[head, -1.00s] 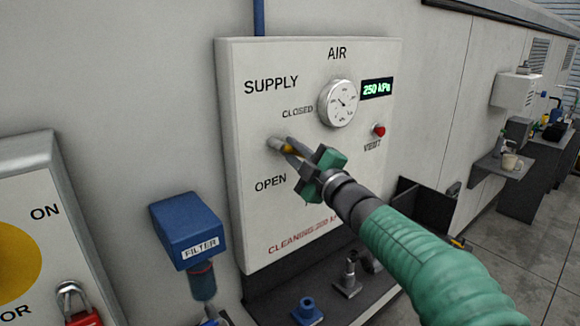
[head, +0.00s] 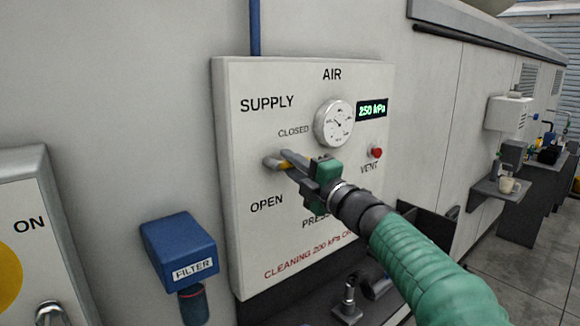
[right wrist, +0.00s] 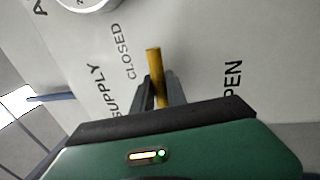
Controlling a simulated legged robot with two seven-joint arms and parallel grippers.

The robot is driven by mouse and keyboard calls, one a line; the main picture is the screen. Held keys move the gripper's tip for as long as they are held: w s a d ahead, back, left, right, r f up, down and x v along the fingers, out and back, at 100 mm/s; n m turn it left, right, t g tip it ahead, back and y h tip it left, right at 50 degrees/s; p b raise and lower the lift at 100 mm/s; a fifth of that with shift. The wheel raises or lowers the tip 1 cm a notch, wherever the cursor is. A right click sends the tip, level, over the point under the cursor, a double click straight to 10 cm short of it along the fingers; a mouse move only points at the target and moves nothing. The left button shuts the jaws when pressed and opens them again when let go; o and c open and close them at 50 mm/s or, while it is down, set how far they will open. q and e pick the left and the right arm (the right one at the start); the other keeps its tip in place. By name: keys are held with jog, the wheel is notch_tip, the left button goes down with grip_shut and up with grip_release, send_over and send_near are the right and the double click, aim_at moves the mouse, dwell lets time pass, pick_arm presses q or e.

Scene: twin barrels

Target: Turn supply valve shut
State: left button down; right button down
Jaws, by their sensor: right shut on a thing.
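The supply valve is a yellow lever (head: 288,162) on a grey hub (head: 271,162) on the white air panel (head: 240,230). CLOSED is printed above it and OPEN below it. My right gripper (head: 284,162) comes in from the right, its fingers shut on the lever, which points to the right, between the two words. In the right wrist view, the yellow lever (right wrist: 153,66) stands up between the two dark fingers (right wrist: 160,98). The fingers hide part of the lever. My left gripper is not in view.
A round gauge (head: 334,123), a display reading 250 kPa (head: 372,110) and a red vent button (head: 375,152) are on the panel. A blue filter box (head: 178,245) is at lower left. A shelf with a cup (head: 505,185) is far right.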

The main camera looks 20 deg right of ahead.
jog(key=shift+a+f, duration=0.1)
jog(key=shift+f, duration=0.3)
jog(key=c, duration=1.6)
grip_release()
jog(key=shift+c, duration=0.2)
jog(key=shift+o, duration=1.4)
jog(key=shift+s+r, duration=0.2)
jog(key=shift+r, duration=0.1)
